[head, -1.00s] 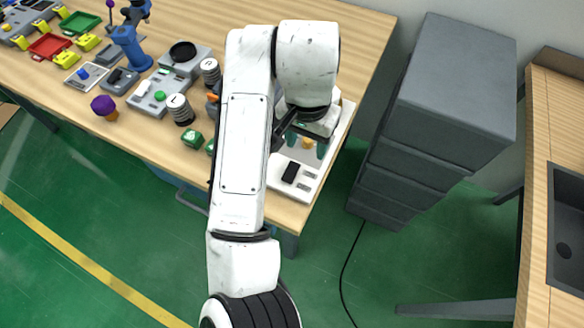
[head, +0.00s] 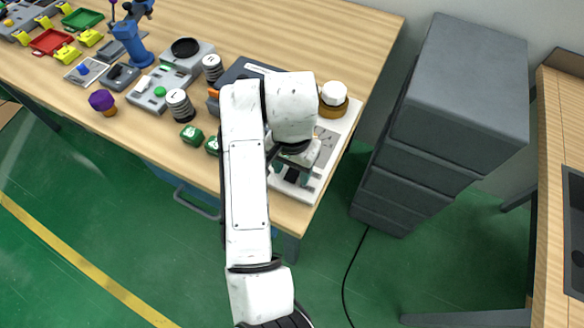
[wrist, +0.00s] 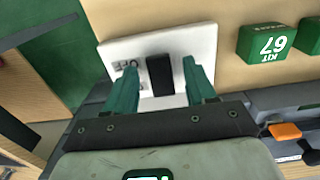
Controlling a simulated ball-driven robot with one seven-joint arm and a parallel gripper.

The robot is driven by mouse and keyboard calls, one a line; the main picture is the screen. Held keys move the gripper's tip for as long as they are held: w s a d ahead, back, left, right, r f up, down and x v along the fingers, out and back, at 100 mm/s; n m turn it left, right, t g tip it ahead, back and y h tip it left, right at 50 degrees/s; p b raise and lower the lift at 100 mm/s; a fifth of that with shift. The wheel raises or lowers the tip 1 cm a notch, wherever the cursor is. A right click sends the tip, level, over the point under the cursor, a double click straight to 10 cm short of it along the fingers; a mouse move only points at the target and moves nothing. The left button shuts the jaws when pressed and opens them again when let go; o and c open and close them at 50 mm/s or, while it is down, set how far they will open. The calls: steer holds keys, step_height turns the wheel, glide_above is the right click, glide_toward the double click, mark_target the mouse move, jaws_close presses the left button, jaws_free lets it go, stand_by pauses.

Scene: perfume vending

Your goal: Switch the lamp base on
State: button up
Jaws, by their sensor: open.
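The lamp base (head: 342,132) is a white board at the right front corner of the table. A white bulb-like part in a brown ring (head: 333,97) stands at its back end. The wrist view shows the front end of the white base (wrist: 192,38) with a black rocker switch (wrist: 159,75) and the lettering OFF beside it. Contact cannot be told.
Striped cylinders (head: 179,104) and a grey device (head: 152,90) are farther left. A grey drawer cabinet (head: 455,110) stands right of the table.

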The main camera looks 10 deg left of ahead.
steer(key=shift+f, duration=0.1)
steer(key=shift+c, duration=0.4)
jaws_close()
steer(key=shift+w+d+r+g+p, duration=0.2)
steer(key=shift+r+g+p, duration=0.3)
steer(key=shift+p, duration=0.7)
steer(key=shift+w+g+y+p, duration=0.1)
steer(key=shift+g+y+p, duration=0.2)
steer(key=shift+p, duration=0.4)
steer(key=g+p, duration=0.1)
steer(key=p, duration=0.2)
steer(key=shift+w+f+g+y, duration=0.1)
steer(key=shift+w+g+y, duration=0.1)
steer(key=shift+g+y, duration=0.15)
steer(key=shift+w+f+g+y+p, duration=0.15)
steer(key=shift+f+g+y+p, duration=0.15)
steer(key=shift+g+p, duration=0.35)
steer(key=shift+o, duration=0.4)
jaws_free()
